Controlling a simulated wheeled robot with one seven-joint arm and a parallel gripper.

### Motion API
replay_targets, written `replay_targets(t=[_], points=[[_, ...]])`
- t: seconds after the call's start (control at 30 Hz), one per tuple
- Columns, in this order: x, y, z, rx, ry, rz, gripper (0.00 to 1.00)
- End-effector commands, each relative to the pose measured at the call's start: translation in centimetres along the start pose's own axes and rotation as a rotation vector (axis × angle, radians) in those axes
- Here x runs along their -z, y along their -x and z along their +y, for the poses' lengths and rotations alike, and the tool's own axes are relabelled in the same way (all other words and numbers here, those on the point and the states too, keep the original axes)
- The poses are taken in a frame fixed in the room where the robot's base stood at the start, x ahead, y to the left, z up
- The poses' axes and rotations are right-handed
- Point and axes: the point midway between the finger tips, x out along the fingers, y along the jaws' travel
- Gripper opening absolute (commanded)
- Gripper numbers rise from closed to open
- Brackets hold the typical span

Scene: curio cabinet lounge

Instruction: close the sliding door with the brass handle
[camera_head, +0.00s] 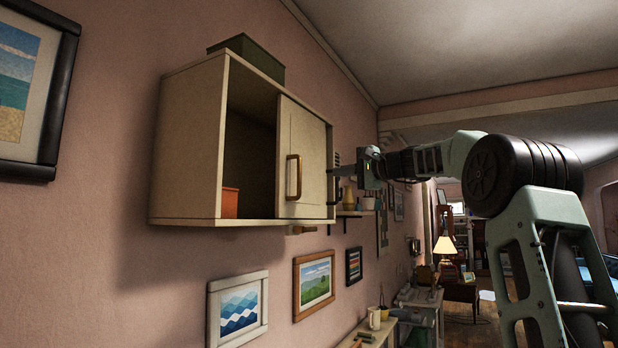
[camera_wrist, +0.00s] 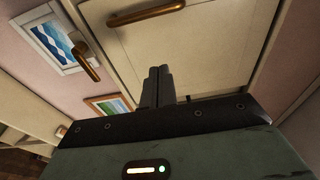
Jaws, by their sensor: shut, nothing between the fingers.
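A cream wall cabinet (camera_head: 190,150) has its left part open. The cream sliding door (camera_head: 308,150) covers the right part; it also fills the upper middle of the wrist view (camera_wrist: 200,55). Its upright brass handle (camera_head: 294,177) is near the door's left edge and shows at the top of the wrist view (camera_wrist: 146,13). My gripper (camera_head: 332,170) is at the cabinet's right end, to the right of the handle and apart from it. Its fingers (camera_wrist: 160,72) are together and empty, pointing at the door face; whether they touch it I cannot tell.
An orange box (camera_head: 230,202) stands inside the open part, at its lower left. A green box (camera_head: 248,58) lies on top. A second brass handle (camera_wrist: 85,60) sits below the cabinet. Framed pictures (camera_head: 238,308) hang underneath. A shelf (camera_head: 354,213) with vases is beyond.

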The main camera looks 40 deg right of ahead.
Motion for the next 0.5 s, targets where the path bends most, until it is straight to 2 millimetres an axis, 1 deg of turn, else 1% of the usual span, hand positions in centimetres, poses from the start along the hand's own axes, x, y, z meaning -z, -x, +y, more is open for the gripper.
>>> replay_targets(t=[0.07,0.17,0.27,0.5], points=[[0.1,-0.2,-0.2,0.003,-0.001,0.000,0.00],[0.1,-1.3,-0.4,0.003,-0.002,-0.002,0.00],[0.0,-3.0,-0.6,0.002,-0.005,-0.003,0.00],[-0.1,-8.1,-0.7,0.000,-0.004,-0.005,0.00]])
